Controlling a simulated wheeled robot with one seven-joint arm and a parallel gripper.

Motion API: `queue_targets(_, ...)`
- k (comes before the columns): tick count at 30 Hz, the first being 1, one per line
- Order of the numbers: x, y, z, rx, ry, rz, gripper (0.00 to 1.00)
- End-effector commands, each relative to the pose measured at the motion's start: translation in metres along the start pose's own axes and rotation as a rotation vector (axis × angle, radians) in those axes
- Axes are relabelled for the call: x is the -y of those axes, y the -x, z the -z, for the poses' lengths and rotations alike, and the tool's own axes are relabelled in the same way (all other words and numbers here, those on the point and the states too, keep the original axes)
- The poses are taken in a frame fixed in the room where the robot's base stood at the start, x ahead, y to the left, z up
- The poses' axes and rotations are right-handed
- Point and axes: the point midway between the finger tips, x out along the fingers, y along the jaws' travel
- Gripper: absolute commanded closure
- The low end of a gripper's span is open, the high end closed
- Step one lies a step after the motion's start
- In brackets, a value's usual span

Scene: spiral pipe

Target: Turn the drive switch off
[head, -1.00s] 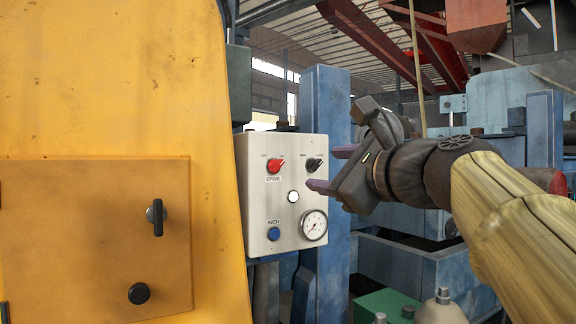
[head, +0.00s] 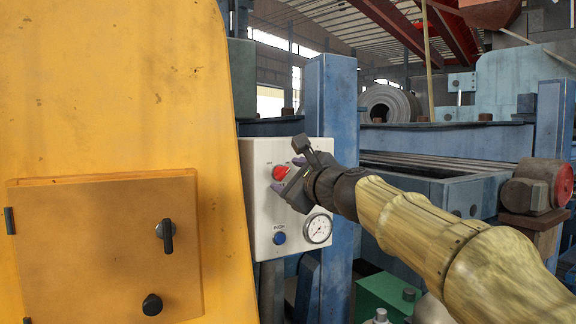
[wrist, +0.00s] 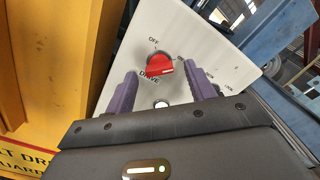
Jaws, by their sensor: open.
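The red drive switch (wrist: 159,65) sits on the white control panel (head: 262,200), with "DRIVE" lettered below it and "OFF" above left in the wrist view. Its white pointer mark is turned toward the right side, away from "OFF". In the head view the red switch (head: 281,173) shows just left of my gripper (head: 282,180). In the wrist view my gripper (wrist: 160,90) is open. Its two purple fingers stand either side of the switch, close to the panel. Whether they touch the switch I cannot tell. The black selector is hidden behind my gripper in the head view.
A blue button (head: 279,238) and a round gauge (head: 317,228) are lower on the panel. A yellow cabinet (head: 120,90) stands close on the left, with a black-handled door (head: 100,250). A blue post (head: 331,110) rises behind the panel.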

Motion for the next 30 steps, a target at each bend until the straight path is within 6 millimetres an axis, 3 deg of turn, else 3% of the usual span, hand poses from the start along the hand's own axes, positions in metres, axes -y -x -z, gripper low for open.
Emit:
queue_targets(12,-0.0006,-0.0083,0.0002,0.000,0.000,0.000,0.47)
queue_targets(19,-0.0006,-0.0082,0.0002,0.000,0.000,0.000,0.90)
queue_targets(30,-0.0014,-0.0082,0.0004,0.000,0.039,0.000,0.90)
